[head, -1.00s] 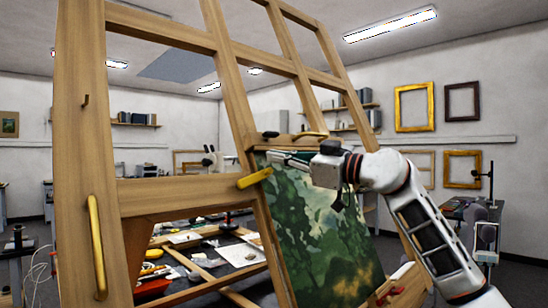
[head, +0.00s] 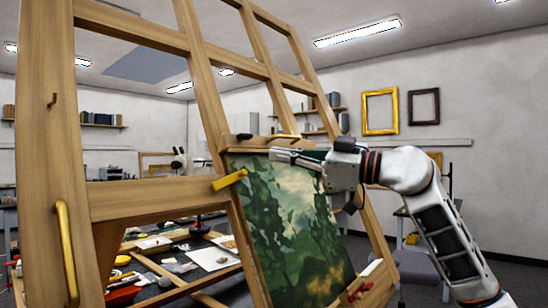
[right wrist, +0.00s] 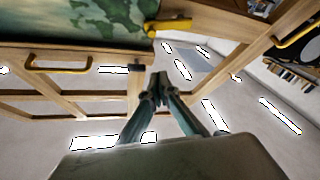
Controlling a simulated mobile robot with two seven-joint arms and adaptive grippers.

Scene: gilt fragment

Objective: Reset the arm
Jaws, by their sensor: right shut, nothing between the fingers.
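My right arm (head: 425,215) comes in from the right of the head view and bends left at the wrist. Its gripper (head: 280,154) is in front of the upper part of the green landscape painting (head: 290,225), just below the easel's top ledge. In the right wrist view the two fingers of the gripper (right wrist: 158,80) meet at their tips, shut and empty. The painting also shows at the top left of that view (right wrist: 85,18). I cannot tell whether the fingertips touch anything. My left gripper is not in view.
A large wooden easel frame (head: 195,60) stands close in front, with a yellow handle (head: 66,250) and a yellow latch (head: 229,180) beside the painting. A cluttered table (head: 175,265) shows behind it. Two picture frames, one gold (head: 380,111) and one dark (head: 424,107), hang on the right wall.

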